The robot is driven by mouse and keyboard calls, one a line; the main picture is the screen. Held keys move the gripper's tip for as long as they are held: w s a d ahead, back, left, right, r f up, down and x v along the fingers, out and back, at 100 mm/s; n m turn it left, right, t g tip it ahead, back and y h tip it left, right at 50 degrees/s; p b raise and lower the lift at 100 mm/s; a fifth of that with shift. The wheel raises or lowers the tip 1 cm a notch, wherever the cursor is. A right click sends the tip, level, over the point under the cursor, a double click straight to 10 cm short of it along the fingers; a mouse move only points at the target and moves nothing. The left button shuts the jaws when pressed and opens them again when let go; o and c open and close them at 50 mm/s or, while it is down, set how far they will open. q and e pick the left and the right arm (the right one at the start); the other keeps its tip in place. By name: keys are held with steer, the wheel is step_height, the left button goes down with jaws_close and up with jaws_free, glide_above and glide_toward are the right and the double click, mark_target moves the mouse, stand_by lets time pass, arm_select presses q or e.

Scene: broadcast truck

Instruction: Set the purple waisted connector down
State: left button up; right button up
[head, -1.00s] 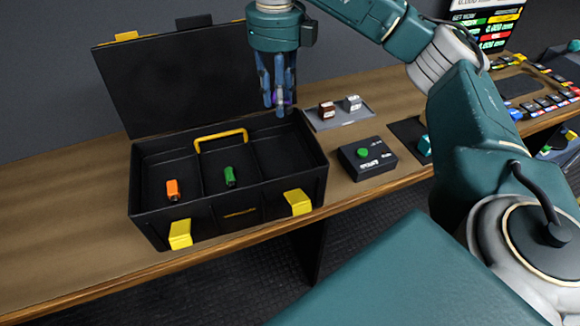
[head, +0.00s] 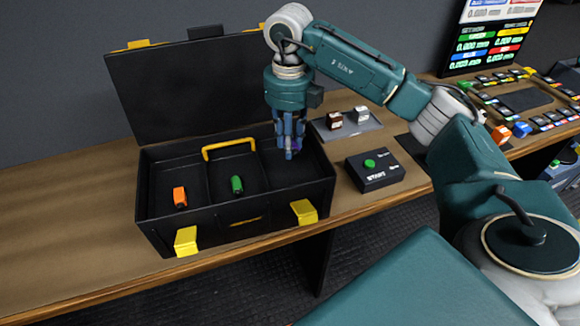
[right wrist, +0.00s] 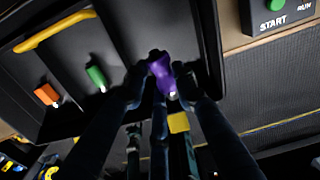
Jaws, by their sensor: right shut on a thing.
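The purple waisted connector (right wrist: 162,73) is between the fingertips of my right gripper (right wrist: 160,85) in the right wrist view. In the head view my right gripper (head: 289,148) is shut on it and points down into the right compartment of the open black toolbox (head: 235,222). Only a sliver of purple shows there behind the fingers. I cannot tell whether the connector touches the compartment floor. An orange connector (head: 180,197) lies in the left compartment and a green connector (head: 236,185) in the middle one. My left gripper is out of view.
The toolbox lid (head: 190,85) stands open at the back. A yellow handle (head: 228,148) rises over the middle compartment. A START button box (head: 375,170) and a grey tray (head: 347,127) with two small blocks stand to the right. The table's left part is clear.

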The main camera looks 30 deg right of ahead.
steer(key=p, duration=0.1)
glide_above(290, 177)
step_height(290, 177, down, 5)
step_height(290, 177, down, 3)
steer(key=shift+f+p, duration=0.1)
steer(key=shift+p, duration=0.55)
steer(key=shift+f, duration=0.4)
steer(key=shift+f+b, duration=0.3)
steer(key=o, duration=1.1)
steer(key=shift+r, duration=0.1)
steer(key=shift+r, duration=0.1)
